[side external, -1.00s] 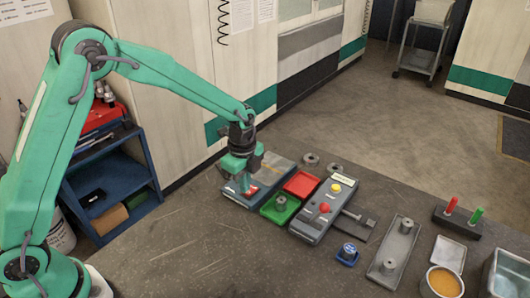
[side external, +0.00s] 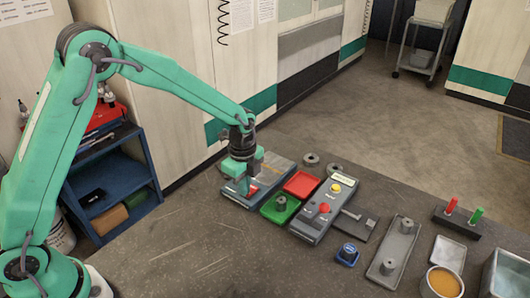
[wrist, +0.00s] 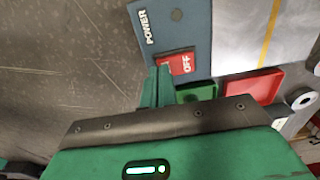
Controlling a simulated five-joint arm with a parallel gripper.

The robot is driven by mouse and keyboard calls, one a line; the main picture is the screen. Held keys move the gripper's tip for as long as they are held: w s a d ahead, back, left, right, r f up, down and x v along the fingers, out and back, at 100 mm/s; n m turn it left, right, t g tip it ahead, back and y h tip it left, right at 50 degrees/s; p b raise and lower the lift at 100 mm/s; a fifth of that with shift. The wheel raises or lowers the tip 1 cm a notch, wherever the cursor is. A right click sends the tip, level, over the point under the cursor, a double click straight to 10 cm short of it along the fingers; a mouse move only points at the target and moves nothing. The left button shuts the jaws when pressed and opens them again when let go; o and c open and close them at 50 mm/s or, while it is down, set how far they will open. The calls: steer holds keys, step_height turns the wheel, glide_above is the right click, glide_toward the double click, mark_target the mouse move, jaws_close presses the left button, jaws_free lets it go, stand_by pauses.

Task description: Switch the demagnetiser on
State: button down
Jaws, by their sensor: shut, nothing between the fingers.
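The demagnetiser (side external: 273,168) is a flat blue-grey box on the bench. In the wrist view its blue panel (wrist: 175,25) carries the word POWER and a light-coloured top with a yellow stripe lies beside it. The red rocker switch (side external: 254,188) sits near the box's front end. It also shows in the wrist view (wrist: 182,64), with OFF readable on its red face; part of it near the fingers is hard to see. My gripper (side external: 243,191) is shut and empty, its fingertips right beside the switch (wrist: 157,70). I cannot tell whether they touch it.
A red tray (side external: 301,184) and a green tray (side external: 269,214) holding a grey part stand right of the demagnetiser. Beyond is a grey control box (side external: 312,226) with red and yellow buttons. Grey rings (side external: 311,159) lie behind. The bench at front left is clear.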

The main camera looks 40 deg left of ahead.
stand_by(0.4)
steer(key=shift+r, duration=3.4)
steer(key=s+a+r+n+t, duration=0.3)
steer(key=s+a+r+n, duration=0.2)
steer(key=s+r+n, duration=0.45)
steer(key=s+a+r+n+t, duration=0.1)
steer(key=s+r+n, duration=0.1)
steer(key=s+n, duration=0.2)
steer(key=s+a+r+n+t, duration=0.1)
steer(key=s+a+r+n, duration=0.1)
steer(key=s, duration=0.9)
steer(key=shift+a+r+n+t, duration=0.3)
steer(key=shift+r+n, duration=0.15)
steer(key=shift+n, duration=0.8)
